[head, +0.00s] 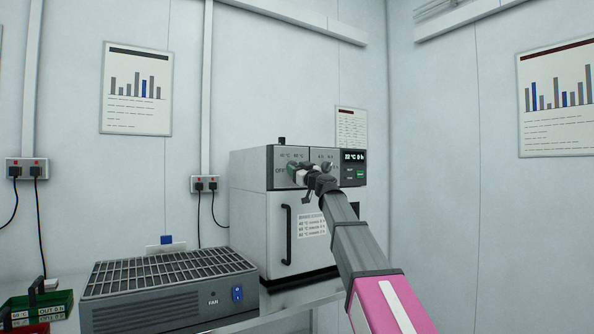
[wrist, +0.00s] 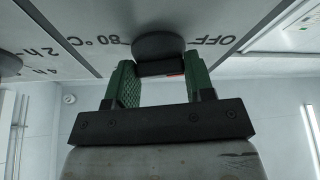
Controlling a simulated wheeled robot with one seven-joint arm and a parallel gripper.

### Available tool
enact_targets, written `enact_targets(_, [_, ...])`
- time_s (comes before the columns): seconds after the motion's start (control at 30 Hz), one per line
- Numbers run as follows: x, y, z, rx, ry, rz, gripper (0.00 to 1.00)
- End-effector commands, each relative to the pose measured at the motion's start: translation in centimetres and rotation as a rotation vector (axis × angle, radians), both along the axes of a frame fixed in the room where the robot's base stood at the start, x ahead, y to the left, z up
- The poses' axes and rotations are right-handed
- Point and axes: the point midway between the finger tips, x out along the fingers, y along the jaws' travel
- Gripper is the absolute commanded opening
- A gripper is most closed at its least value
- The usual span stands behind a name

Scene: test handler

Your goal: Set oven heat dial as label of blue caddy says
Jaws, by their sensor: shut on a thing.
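The oven (head: 262,212) is a white box with a grey control panel, standing against the back wall. My gripper (head: 301,172) is at the left part of that panel. In the wrist view my gripper (wrist: 160,80) has its green fingers on either side of the dark heat dial (wrist: 160,46), shut on its grip. A small red mark shows on the dial's end. "OFF" and "80 °C" are printed beside it, upside down in this view. The dial's exact setting is hard to read. No clearly recognisable blue caddy is in view, and its label cannot be read.
A second dial (wrist: 8,65), with hour marks, sits beside the heat dial. The oven's display (head: 353,156) seems to read 22 °C and 0 h. A fan unit (head: 150,307) stands at left.

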Motion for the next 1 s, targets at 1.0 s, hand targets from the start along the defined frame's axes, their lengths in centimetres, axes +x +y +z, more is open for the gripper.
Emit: enact_targets(1.0, [-0.23,0.26,-0.02,0.483,0.327,-0.001,0.25])
